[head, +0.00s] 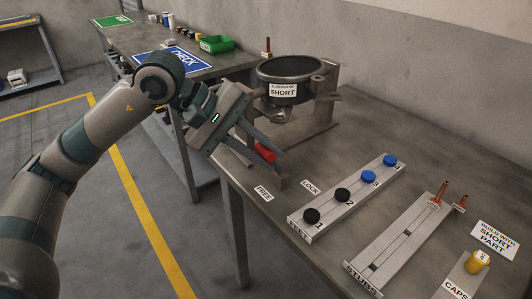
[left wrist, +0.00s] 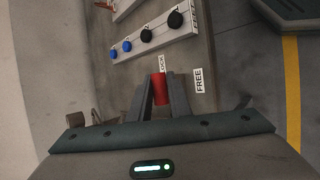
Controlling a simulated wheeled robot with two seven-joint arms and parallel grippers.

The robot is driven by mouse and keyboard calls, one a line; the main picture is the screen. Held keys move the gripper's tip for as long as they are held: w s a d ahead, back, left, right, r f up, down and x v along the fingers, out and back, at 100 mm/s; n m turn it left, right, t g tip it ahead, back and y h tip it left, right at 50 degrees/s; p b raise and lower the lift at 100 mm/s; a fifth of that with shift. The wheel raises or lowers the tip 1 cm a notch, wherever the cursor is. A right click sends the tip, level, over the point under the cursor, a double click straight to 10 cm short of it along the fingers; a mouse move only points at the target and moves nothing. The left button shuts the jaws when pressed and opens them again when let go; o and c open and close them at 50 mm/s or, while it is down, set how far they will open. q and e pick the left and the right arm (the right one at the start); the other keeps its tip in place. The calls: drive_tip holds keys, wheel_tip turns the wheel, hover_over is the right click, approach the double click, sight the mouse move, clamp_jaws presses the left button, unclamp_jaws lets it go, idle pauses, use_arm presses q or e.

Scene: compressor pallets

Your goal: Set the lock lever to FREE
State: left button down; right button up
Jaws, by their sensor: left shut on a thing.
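The red lock lever handle (head: 265,153) is at the front of the compressor stand (head: 312,127). My left gripper (head: 262,150) is shut on it. In the left wrist view the red handle (left wrist: 159,88) sits between the two fingers (left wrist: 160,95). The FREE label (head: 264,192) lies at the table's left edge, and the LOCK label (head: 311,187) lies to its right. In the left wrist view the handle's end is close to the LOCK label (left wrist: 162,64), with the FREE label (left wrist: 199,80) to the right. The lever's pivot is hidden. My right gripper is not in view.
A dark round shell (head: 290,82) marked SHORT sits in the stand. A numbered rail (head: 318,222) with black and blue knobs, a STUBS rail (head: 395,252) and a yellow cap (head: 477,261) are to the right. Another table (head: 205,68) stands behind.

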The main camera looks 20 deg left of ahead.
use_arm(q)
drive_tip(key=shift+w+a, duration=0.15)
drive_tip(key=shift+w, duration=0.05)
drive_tip(key=c, duration=1.8)
unclamp_jaws()
drive_tip(key=o, duration=0.3)
drive_tip(key=shift+f, duration=0.1)
drive_tip(key=b+v, duration=0.1)
drive_tip(key=v, duration=1.6)
drive_tip(key=shift+s+a, duration=0.1)
drive_tip(key=shift+a, duration=0.05)
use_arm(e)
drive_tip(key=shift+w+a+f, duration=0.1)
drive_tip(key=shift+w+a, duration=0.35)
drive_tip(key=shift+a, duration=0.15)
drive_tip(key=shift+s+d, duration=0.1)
